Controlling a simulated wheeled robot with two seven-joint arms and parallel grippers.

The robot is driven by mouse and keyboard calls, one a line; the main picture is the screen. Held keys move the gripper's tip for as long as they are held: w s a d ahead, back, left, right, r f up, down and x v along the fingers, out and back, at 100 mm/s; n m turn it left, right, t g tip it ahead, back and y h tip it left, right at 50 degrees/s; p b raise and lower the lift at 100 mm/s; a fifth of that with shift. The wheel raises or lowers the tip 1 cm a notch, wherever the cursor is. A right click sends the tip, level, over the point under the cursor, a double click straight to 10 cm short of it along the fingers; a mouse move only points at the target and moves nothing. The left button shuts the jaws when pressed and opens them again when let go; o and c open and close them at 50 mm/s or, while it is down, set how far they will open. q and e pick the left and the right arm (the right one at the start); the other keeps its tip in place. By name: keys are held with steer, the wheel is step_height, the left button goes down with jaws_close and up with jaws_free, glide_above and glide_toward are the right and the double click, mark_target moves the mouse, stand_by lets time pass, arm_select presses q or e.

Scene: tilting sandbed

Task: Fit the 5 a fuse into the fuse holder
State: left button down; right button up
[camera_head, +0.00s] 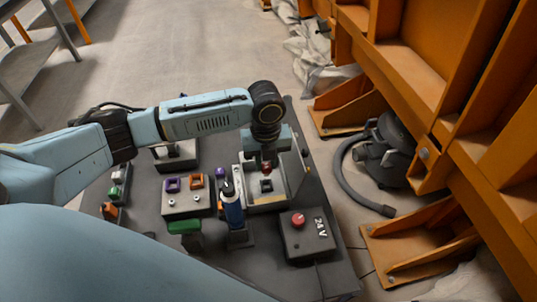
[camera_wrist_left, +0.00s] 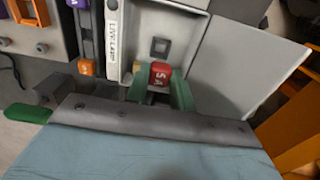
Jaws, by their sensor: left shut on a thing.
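My left gripper (camera_head: 267,163) reaches in from the left and points down over the work board. It is shut on the red 5 A fuse (camera_head: 267,170). In the left wrist view the fuse (camera_wrist_left: 159,74), marked "5A", sits between the green fingertips of the gripper (camera_wrist_left: 160,92). The fuse holder (camera_head: 266,186) is a small dark square socket in a pale open box. The socket also shows in the left wrist view (camera_wrist_left: 159,46), just beyond the fuse. The fuse appears apart from it; the exact height is unclear. My right gripper is out of view.
A dark box marked "24V" (camera_head: 307,240) with a red knob stands at the right front. A blue bottle-like tool (camera_head: 233,208) stands left of the pale box (camera_head: 268,203). A grey block (camera_head: 187,203) carries purple and orange square parts. An orange steel frame (camera_head: 420,60) borders the right.

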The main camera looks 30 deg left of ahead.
mark_target(266, 164)
arm_select(q)
steer(key=shift+s, duration=0.1)
steer(key=shift+r+p, duration=0.15)
steer(key=shift+p, duration=0.3)
steer(key=shift+f, duration=0.2)
steer(key=shift+f+b, duration=0.4)
steer(key=shift+f, duration=1.7)
steer(key=shift+p, duration=0.4)
steer(key=shift+f+b, duration=0.4)
steer(key=shift+f, duration=0.9)
steer(key=c, duration=0.6)
jaws_free()
steer(key=shift+c, duration=0.2)
steer(key=shift+r, duration=0.1)
